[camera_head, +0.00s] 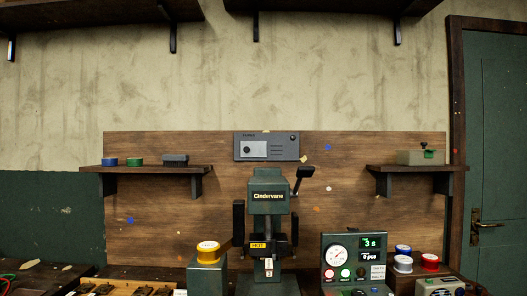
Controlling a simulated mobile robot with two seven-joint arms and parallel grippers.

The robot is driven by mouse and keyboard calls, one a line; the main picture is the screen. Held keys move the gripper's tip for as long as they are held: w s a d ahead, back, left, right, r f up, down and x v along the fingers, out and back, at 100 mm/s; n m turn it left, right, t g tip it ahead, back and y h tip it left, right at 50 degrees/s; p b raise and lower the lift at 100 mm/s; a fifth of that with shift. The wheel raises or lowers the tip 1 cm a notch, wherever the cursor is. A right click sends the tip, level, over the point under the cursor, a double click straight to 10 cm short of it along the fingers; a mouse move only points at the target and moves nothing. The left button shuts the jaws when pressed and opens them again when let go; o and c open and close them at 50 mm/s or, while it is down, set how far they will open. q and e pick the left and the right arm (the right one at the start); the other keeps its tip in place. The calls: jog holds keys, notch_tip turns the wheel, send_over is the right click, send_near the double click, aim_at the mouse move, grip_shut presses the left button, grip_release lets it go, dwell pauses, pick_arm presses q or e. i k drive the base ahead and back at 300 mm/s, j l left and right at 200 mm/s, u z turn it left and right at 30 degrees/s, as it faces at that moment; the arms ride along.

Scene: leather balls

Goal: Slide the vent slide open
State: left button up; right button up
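The vent slide is in the grey vent panel (290,138), fixed to the upper middle of the wooden backboard. A pale plate (257,149) with a dark round knob (247,150) covers the left part of the panel. Short dark slots (277,150) show to the right of the plate. A small dark round spot is at the panel's upper right, and its small lettering is too small to read. Neither of my grippers is in view, and nothing touches the vent.
A dark green press (268,204) marked Cindervane stands below the vent, its black-knobbed lever (304,173) rising at right. Shelves flank it: the left (150,170) holds tins, the right (415,168) a box. A gauge box (355,258) stands lower right. The board around the vent is mostly clear.

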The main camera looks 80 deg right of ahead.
aim_at(248, 149)
jog(key=z, duration=2.45)
jog(key=j, duration=0.15)
